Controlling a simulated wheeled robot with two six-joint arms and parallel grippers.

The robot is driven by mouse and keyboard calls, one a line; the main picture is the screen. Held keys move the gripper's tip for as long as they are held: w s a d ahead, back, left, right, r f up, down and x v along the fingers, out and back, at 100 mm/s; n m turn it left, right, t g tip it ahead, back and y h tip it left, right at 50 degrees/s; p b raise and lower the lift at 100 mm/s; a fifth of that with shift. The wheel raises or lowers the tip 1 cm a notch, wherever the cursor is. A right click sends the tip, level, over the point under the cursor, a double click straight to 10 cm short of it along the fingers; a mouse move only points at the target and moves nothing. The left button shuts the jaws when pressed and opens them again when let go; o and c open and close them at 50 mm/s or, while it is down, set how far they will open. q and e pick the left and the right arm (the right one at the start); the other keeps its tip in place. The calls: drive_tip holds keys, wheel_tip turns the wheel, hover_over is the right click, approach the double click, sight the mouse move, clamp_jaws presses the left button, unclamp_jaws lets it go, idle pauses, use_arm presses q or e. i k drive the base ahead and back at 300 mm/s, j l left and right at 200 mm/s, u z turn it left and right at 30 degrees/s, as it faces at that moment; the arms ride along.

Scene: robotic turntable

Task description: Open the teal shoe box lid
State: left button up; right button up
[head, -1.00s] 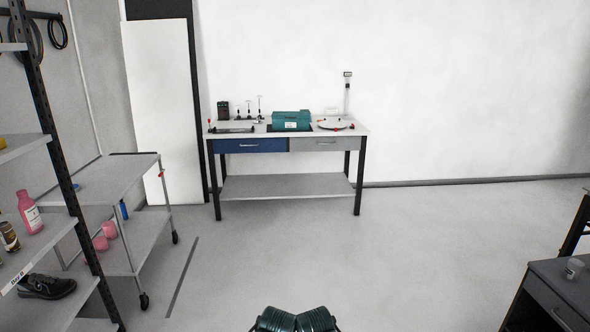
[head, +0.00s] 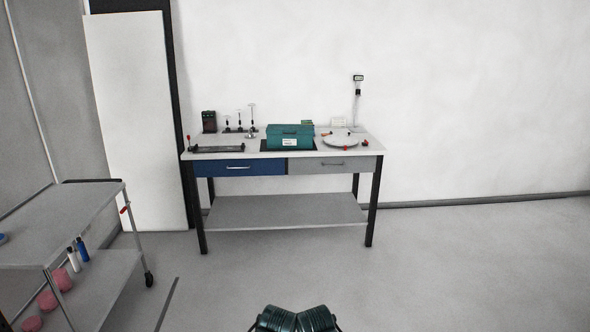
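The teal shoe box (head: 290,142) sits on a dark mat (head: 266,147) in the middle of the workbench top, with a white label on its front. Its lid (head: 291,129) appears shut on top. The box is some distance ahead of me across the floor. Two dark green ribbed parts of mine show at the bottom centre of the head view. Neither gripper's fingers can be seen.
The workbench (head: 230,157) stands against the far wall, with a blue drawer (head: 240,168) and a grey drawer (head: 333,166). A round turntable (head: 340,140) is right of the box. A grey cart (head: 62,215) stands at left. The floor between is clear.

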sight(272, 128)
drive_tip(key=i, duration=3.7)
drive_tip(key=i+u, duration=0.15)
drive_tip(key=i, duration=0.6)
drive_tip(key=l, duration=0.1)
